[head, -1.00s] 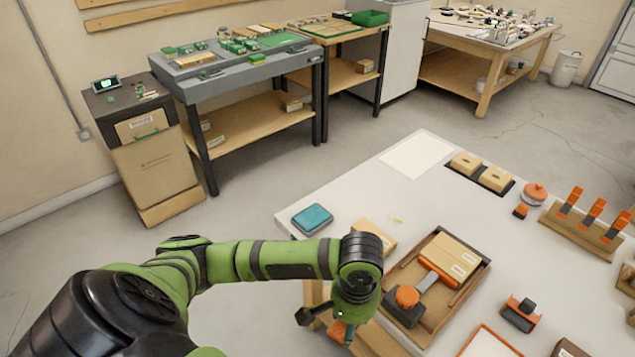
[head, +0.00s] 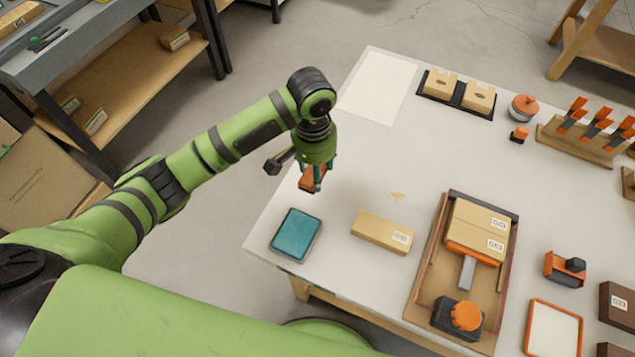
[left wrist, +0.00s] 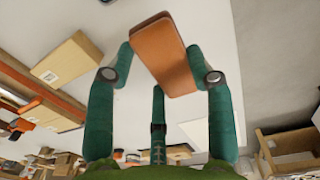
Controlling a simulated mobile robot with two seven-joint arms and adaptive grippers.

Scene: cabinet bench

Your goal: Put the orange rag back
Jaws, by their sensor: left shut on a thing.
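The orange rag (head: 313,179) is a small, flat orange-brown block. My left gripper (head: 315,176) is shut on it and holds it above the left edge of the white table (head: 350,150), just beyond a teal pad (head: 296,234) in a dark tray. In the left wrist view the rag (left wrist: 165,52) sits tilted between the teal fingers of the gripper (left wrist: 162,75). The fingers hide part of the rag in the head view. A tan smear (head: 398,196) lies on the tabletop. My right gripper is not in view.
A cardboard box (head: 382,233) lies right of the teal pad. A wooden tray (head: 428,285) holds boxes and an orange-handled tool. A pale sheet (head: 378,86) and a black holder (head: 457,97) with two blocks are at the back. The tabletop between them is mostly clear.

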